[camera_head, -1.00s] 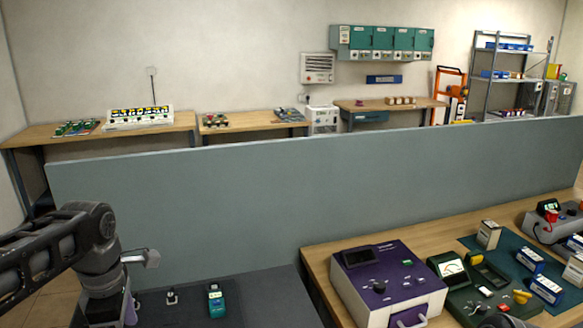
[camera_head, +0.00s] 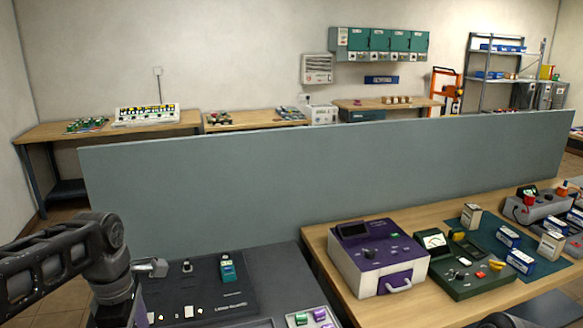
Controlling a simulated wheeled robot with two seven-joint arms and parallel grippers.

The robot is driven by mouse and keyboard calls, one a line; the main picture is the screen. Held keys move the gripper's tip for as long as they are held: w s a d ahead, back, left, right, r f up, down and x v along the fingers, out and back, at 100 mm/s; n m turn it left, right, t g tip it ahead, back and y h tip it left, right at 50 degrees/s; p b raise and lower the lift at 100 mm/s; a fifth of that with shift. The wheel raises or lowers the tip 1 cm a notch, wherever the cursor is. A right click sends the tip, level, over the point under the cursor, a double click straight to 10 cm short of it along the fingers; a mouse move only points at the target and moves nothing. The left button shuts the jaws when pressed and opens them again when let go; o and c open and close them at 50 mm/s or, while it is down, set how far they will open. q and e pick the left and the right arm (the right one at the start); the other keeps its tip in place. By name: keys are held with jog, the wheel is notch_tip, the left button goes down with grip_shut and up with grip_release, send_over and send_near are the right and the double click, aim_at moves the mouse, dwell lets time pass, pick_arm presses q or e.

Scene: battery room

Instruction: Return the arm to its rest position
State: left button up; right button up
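My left arm comes in from the left edge and bends down at a dark joint at the lower left. Its lower part hangs over the left end of the dark bench (camera_head: 262,283), and its gripper fingers are not visible. A small dark piece of my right arm shows at the bottom edge, in front of the wooden table (camera_head: 318,238). The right gripper is not visible.
A grey partition (camera_head: 300,185) stands behind both worktops. A teal device (camera_head: 227,268) stands on the dark bench. The table holds a purple and white box (camera_head: 378,258), a green meter unit (camera_head: 470,272) and several small blue and white boxes (camera_head: 508,236).

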pick_arm(q)
jog(key=d+f+m+h, duration=0.2)
jog(key=d+f+m, duration=0.3)
jog(key=f, duration=0.7)
jog(key=d+f+m+h, duration=0.1)
jog(key=d+f+m, duration=0.35)
jog(key=f, duration=0.75)
jog(key=s+d+f+m+h, duration=0.1)
jog(key=s+d+f+m, duration=0.4)
jog(key=s+f, duration=0.4)
jog(key=s+d+f+m, duration=0.2)
jog(key=s+d+f, duration=0.4)
jog(key=s+f, duration=0.25)
jog(key=w+d+f+m+b, duration=0.2)
jog(key=d+f+b, duration=0.1)
jog(key=f+b, duration=0.4)
jog(key=b, duration=0.3)
jog(key=shift+f+t, duration=0.3)
jog(key=shift+f, duration=0.05)
pick_arm(e)
notch_tip(320, 180, down, 9)
jog(key=w, duration=0.1)
jog(key=shift+w+a, duration=0.2)
jog(key=shift+a, duration=0.15)
pick_arm(q)
jog(key=shift+m, duration=0.25)
pick_arm(e)
jog(key=shift+f, duration=0.1)
